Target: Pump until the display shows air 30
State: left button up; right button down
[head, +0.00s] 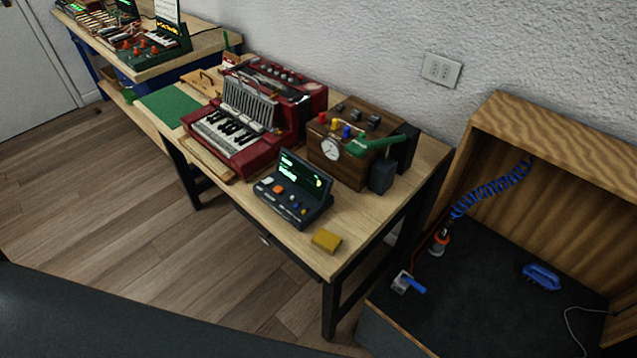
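A dark console (293,201) with a tilted display (303,174) stands near the front of the wooden table. The display shows small green text, too small to read. Behind it is a brown wooden box (340,168) with a round white gauge (330,149) and coloured knobs on top. A green lever (376,144) sticks out at the box's right side, above a dark cylinder (382,177). The gauge reading cannot be made out. Neither of my grippers is in view.
A red accordion-like keyboard (232,140) stands left of the box, near a green mat (170,104). A yellow block (327,240) lies near the table's front right corner. An open wooden booth (560,140) at the right holds a blue brush (541,277). The floor at left is clear.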

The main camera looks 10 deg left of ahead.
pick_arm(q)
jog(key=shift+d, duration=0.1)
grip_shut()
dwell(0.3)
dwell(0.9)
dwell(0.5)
